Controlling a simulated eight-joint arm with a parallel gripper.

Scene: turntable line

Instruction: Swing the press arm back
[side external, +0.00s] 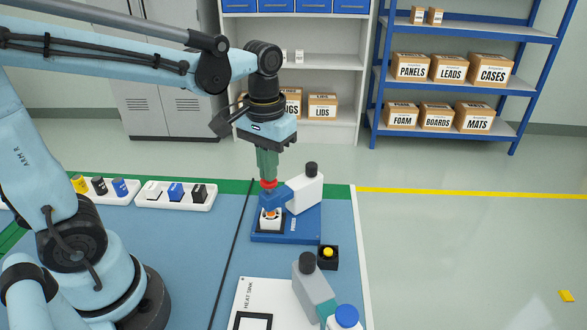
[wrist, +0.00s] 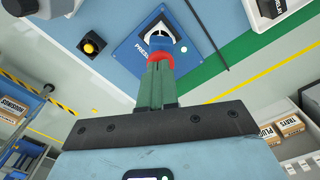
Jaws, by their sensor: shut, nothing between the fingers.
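The press stands on a blue base plate (side external: 308,232). A red knob (side external: 268,184) tops the arm's free end. My gripper (side external: 267,177) is shut, its green fingers pointing down just above the red knob. In the wrist view the fingertips (wrist: 160,68) overlap the red knob (wrist: 160,56). I cannot tell whether they touch it.
A black box with a yellow button (side external: 328,252) sits just in front of the press. Trays of small parts (side external: 175,207) lie at the left.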

